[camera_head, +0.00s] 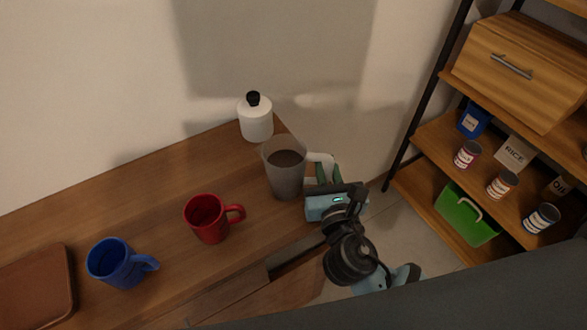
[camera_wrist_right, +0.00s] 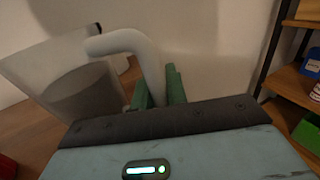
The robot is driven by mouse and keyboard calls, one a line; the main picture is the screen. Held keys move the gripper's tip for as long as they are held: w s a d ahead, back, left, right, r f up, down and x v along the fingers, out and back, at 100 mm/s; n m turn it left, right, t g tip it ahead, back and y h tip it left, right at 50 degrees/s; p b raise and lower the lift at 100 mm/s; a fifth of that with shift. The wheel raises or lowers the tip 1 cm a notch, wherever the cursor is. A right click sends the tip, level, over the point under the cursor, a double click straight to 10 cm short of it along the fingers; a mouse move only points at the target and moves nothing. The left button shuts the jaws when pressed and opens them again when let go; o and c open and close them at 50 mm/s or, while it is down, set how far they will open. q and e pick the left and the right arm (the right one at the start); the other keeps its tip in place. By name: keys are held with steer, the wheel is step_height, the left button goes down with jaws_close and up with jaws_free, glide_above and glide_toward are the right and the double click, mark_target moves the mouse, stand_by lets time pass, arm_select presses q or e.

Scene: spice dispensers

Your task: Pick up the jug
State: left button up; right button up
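The jug (camera_head: 283,171) is a grey, see-through pitcher with dark contents and a pale handle. It stands upright near the right end of the wooden counter. In the right wrist view the jug (camera_wrist_right: 62,84) shows at left, its handle curving over toward the gripper. My right gripper (camera_head: 322,172) is at the handle, on the jug's right side. In the wrist view its green fingers (camera_wrist_right: 158,88) are close together on both sides of the handle's lower part and appear shut on it. The fingertips are partly hidden by the handle. My left gripper is not in view.
A white bottle with a black cap (camera_head: 255,119) stands behind the jug. A red mug (camera_head: 207,222) and a blue mug (camera_head: 118,265) stand to the left, near a brown tray (camera_head: 38,292). A shelf (camera_head: 437,143) with cans and boxes stands at right.

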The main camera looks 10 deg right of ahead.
mark_target(332, 162)
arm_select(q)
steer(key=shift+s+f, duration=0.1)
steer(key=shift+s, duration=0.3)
arm_select(e)
steer(key=shift+r, duration=0.1)
jaws_close()
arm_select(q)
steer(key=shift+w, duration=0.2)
arm_select(e)
steer(key=shift+r, duration=0.1)
